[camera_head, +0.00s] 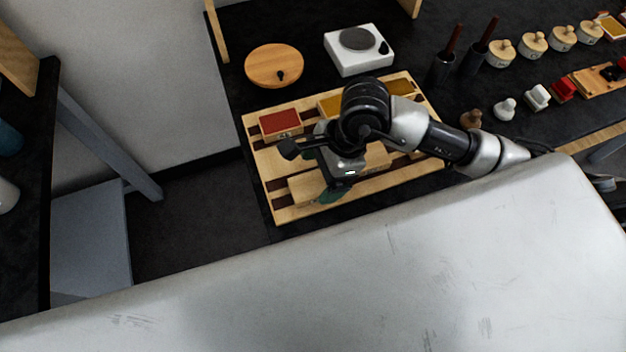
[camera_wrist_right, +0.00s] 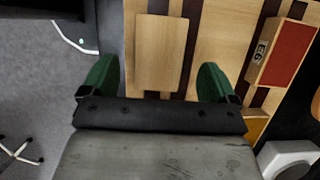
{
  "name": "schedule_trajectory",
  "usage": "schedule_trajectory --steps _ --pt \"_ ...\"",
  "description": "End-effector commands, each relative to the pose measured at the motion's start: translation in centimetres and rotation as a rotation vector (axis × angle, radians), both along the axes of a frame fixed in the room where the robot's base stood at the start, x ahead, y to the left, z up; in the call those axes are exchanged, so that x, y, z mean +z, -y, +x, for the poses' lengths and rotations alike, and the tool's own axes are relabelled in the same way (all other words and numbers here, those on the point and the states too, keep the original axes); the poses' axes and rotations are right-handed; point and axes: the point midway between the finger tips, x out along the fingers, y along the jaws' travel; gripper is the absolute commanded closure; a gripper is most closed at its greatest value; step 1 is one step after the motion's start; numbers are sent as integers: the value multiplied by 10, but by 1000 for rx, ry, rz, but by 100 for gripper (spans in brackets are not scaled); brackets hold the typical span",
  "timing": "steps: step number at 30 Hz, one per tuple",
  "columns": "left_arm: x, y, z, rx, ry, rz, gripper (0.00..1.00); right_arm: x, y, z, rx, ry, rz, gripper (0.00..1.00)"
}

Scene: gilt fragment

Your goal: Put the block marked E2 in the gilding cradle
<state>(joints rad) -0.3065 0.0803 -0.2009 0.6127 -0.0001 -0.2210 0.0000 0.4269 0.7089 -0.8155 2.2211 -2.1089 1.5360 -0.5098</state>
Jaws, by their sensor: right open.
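My right gripper (camera_head: 334,192) is above the near part of a striped wooden board (camera_head: 257,170). Another plain block (camera_head: 378,156) is partly hidden by my arm. I cannot make out an E2 mark or tell which thing is the gilding cradle.
Yellow-topped blocks (camera_head: 402,87) sit along the board's far side. Behind are a round wooden disc (camera_head: 268,63) and a white hotplate (camera_head: 348,56). Dark cups with tools (camera_head: 440,69), knobbed wooden pots (camera_head: 533,44) and small stamps (camera_head: 505,110) stand to the right.

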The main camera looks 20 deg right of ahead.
Motion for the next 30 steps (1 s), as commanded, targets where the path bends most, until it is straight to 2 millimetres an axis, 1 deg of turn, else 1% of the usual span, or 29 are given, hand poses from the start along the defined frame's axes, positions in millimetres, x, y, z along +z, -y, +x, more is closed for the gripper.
schedule_trajectory --steps 1,3,6,9,14,17,24,26,30 --pt "7 0 6 0 9 -1 57 -5 -4 -2 0 -7 2 11" --pt "9 1 13 0 20 -2 57 -15 -7 -1 0 -5 2 11" --pt "10 1 17 0 29 -3 57 -25 -11 -1 0 -3 2 11" --pt "10 1 17 0 28 -3 57 -29 -12 -1 -1 0 0 11" --pt "9 1 14 0 23 -3 57 -29 -12 -1 0 0 1 11" --pt "9 1 11 1 19 -2 57 -28 -12 -1 0 0 1 24" --pt "9 1 8 1 13 -2 57 -28 -12 -1 0 0 1 61" --pt "9 1 8 1 13 -2 57 -28 -12 0 0 0 1 69" --pt "9 1 8 1 13 -1 57 -28 -12 0 0 0 1 69"
